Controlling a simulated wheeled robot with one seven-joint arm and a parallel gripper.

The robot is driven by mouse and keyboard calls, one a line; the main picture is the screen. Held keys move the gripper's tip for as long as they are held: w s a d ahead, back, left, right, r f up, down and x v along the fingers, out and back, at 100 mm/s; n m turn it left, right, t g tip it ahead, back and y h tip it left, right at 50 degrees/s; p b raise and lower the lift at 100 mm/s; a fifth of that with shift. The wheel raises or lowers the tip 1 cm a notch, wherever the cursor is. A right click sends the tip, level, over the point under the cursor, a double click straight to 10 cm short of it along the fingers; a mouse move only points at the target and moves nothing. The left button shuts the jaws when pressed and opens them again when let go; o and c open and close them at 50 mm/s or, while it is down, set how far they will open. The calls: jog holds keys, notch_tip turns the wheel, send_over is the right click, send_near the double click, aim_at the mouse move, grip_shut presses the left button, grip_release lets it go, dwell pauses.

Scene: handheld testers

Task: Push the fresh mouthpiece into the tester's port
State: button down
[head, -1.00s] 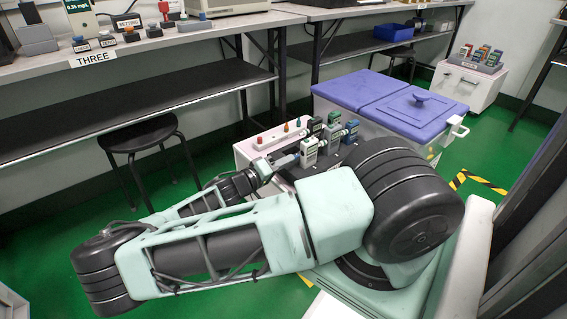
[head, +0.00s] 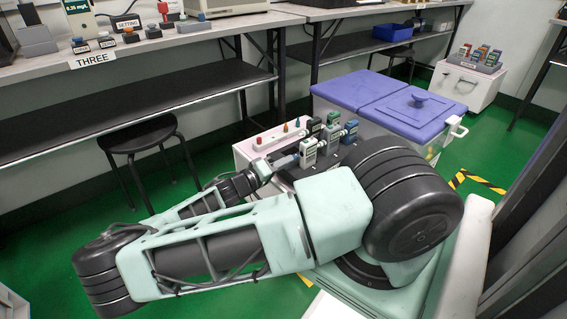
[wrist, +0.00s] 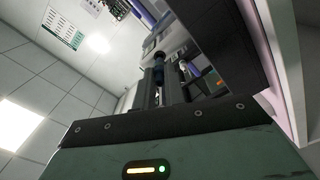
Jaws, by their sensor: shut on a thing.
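My gripper (head: 274,166) reaches the near left side of the group of handheld testers in the head view. In the wrist view my gripper (wrist: 159,82) is shut on a small dark blue piece (wrist: 158,68), seemingly the mouthpiece. The nearest tester (head: 309,151), pale with a green-grey front, stands upright just right of my fingertips. I cannot tell whether the mouthpiece touches its port, as the contact is too small and partly hidden. More testers, one with a blue top (head: 351,128), stand behind it.
The testers stand on a dark holder on a white cabinet (head: 246,152), with small coloured pegs (head: 285,128) at its back. Lilac-lidded bins (head: 410,105) stand to the right. A black stool (head: 137,135) and a long bench (head: 150,55) are at the left.

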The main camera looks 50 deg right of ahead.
jog(key=shift+p+x, duration=0.3)
jog(key=shift+x, duration=1.5)
dwell(0.5)
jog(key=c, duration=1.4)
grip_release()
jog(key=p+v, duration=0.3)
jog(key=v, duration=1.4)
jog(key=shift+a, duration=0.2)
